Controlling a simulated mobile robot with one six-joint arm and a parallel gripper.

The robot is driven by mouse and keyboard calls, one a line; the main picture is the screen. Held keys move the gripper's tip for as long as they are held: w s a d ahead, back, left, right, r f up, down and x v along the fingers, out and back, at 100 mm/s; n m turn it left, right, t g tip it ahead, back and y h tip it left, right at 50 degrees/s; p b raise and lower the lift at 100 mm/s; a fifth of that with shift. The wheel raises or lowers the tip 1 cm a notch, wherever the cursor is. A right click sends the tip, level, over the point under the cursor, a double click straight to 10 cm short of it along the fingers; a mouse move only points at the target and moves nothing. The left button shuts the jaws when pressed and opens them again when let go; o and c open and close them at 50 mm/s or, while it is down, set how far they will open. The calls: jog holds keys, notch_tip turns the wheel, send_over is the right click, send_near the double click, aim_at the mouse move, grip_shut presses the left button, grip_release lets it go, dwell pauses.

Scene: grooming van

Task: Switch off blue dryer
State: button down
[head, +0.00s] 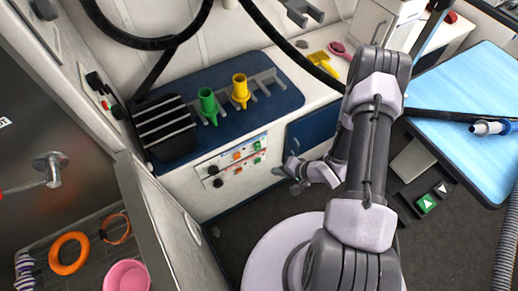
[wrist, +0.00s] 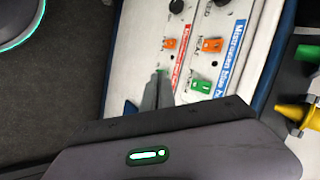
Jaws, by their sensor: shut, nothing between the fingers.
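The dryer control panel (head: 240,160) is on the white cabinet front below the counter. Its upper row, with a blue label (wrist: 236,55), has a black knob (wrist: 222,3), an orange switch (wrist: 212,45) and a green switch (wrist: 201,87). The lower row has a red label (wrist: 182,62), with its own knob and orange switch (wrist: 170,43). My gripper (head: 283,178) is shut and empty, in front of the cabinet. In the wrist view its fingertips (wrist: 160,80) overlap the red row's green switch, mostly hiding it; contact cannot be told.
Green (head: 208,104) and yellow (head: 240,90) nozzles stand in a rack on the blue mat. A blue-and-white nozzle (head: 490,128) with a hose lies on the blue table (head: 465,95) at right.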

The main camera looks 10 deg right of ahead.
jog(key=w+a+f+b, duration=0.1)
jog(key=w+a, duration=0.1)
jog(key=w, duration=0.6)
jog(key=shift+w+a+f+b, duration=0.15)
jog(key=shift+a+f+b, duration=0.05)
jog(key=shift+a+b, duration=0.2)
dwell(1.7)
jog(key=shift+w+a, duration=0.1)
jog(key=shift+w, duration=0.3)
jog(key=shift+w+a+f, duration=0.1)
jog(key=shift+w, duration=0.25)
dwell(0.5)
jog(key=shift+s+d, duration=0.25)
jog(key=shift+s, duration=0.55)
jog(key=shift+s+d+r+p, duration=0.15)
jog(key=shift+s+d+p, duration=0.15)
jog(key=shift+s, duration=0.5)
jog(key=shift+s+d+r+p, duration=0.2)
jog(key=shift+s+p, duration=0.15)
jog(key=shift+s, duration=0.4)
jog(key=shift+s+d+r+p, duration=0.15)
jog(key=shift+s+d+p, duration=0.15)
jog(key=shift+s, duration=0.5)
